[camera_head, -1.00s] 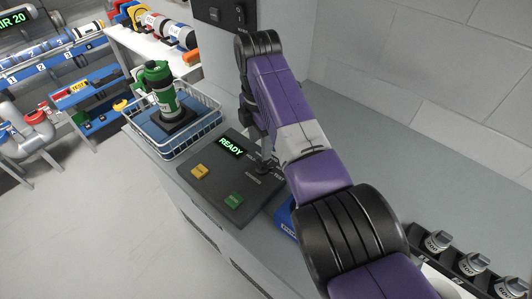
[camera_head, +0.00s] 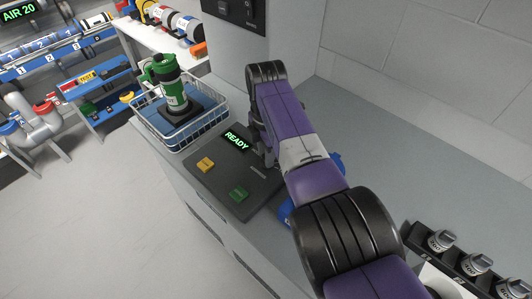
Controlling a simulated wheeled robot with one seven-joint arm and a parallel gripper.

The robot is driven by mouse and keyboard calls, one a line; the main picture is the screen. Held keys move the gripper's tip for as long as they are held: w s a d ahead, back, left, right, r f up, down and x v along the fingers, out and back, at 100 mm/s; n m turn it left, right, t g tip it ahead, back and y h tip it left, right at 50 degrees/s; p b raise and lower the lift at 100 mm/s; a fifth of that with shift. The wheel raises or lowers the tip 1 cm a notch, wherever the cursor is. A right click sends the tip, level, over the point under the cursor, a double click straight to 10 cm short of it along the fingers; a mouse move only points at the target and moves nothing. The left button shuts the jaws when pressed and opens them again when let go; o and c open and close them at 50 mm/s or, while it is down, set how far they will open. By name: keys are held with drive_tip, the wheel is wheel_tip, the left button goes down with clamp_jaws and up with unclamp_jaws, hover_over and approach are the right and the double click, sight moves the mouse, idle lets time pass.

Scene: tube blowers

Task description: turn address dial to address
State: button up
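The dark control panel (camera_head: 219,193) lies on the grey counter. It has a lit green READY display (camera_head: 236,139), a yellow button (camera_head: 206,164) and a green button (camera_head: 239,193). No address dial can be made out; my arm covers the panel's right part, where a dial could be hidden. My gripper (camera_head: 268,157) points down at the panel's right side, partly behind my purple arm. Its fingertips are too small and covered to show whether they are open or shut, or whether they touch anything.
A wire basket (camera_head: 194,138) with a green canister (camera_head: 171,84) stands left of the panel. A blue object (camera_head: 286,215) lies partly under my arm. Several grey knobs (camera_head: 441,240) sit in a black rack at lower right. The counter behind my arm is clear.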

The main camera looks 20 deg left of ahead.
clamp_jaws()
drive_tip(key=shift+m, duration=0.3)
drive_tip(key=m, duration=0.4)
drive_tip(key=shift+m+b, duration=0.3)
drive_tip(key=shift+b, duration=0.05)
drive_tip(key=m, duration=0.4)
drive_tip(key=shift+d, duration=0.15)
drive_tip(key=m, duration=0.5)
drive_tip(key=shift+d+r+m+p, duration=0.1)
drive_tip(key=shift+m+p, duration=0.2)
drive_tip(key=shift+m, duration=0.1)
drive_tip(key=m, duration=0.5)
drive_tip(key=shift+d+m, duration=0.1)
drive_tip(key=shift+m, duration=0.2)
drive_tip(key=shift+p, duration=0.3)
